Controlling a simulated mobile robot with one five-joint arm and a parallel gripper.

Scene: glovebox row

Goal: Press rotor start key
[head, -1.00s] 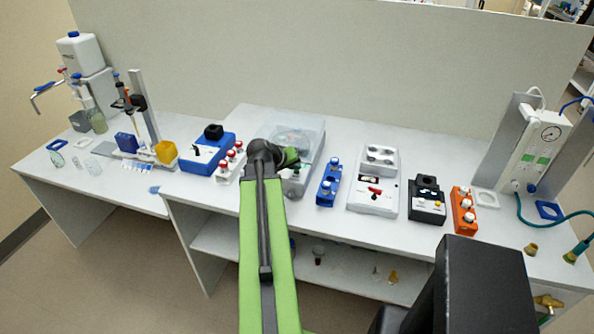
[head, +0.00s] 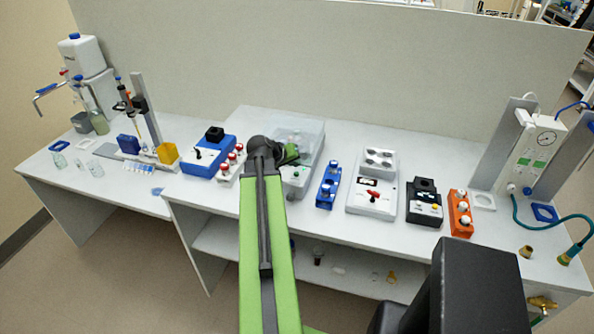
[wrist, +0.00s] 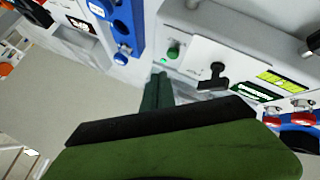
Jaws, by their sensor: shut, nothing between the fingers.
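A green round key (wrist: 173,50) sits on the light panel of a white device (wrist: 190,22) in the wrist view, with a small lit green dot beside it. A black T-shaped knob (wrist: 208,77) is to its right on the same panel. In the head view, this appears to be the clear-lidded box (head: 306,132) at mid-bench, partly hidden by my arm. My gripper (wrist: 157,82) is shut and empty, its fingertips just below the green key in the wrist picture. I cannot tell whether they touch the panel. In the head view my gripper (head: 291,153) is partly hidden behind my wrist.
A blue rack (head: 328,186) stands right of the box, then a white device with a red knob (head: 372,197), a black block (head: 424,200) and an orange rack (head: 461,212). A blue device (head: 208,154) and red-capped bottles (head: 229,167) stand left. A wall backs the bench.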

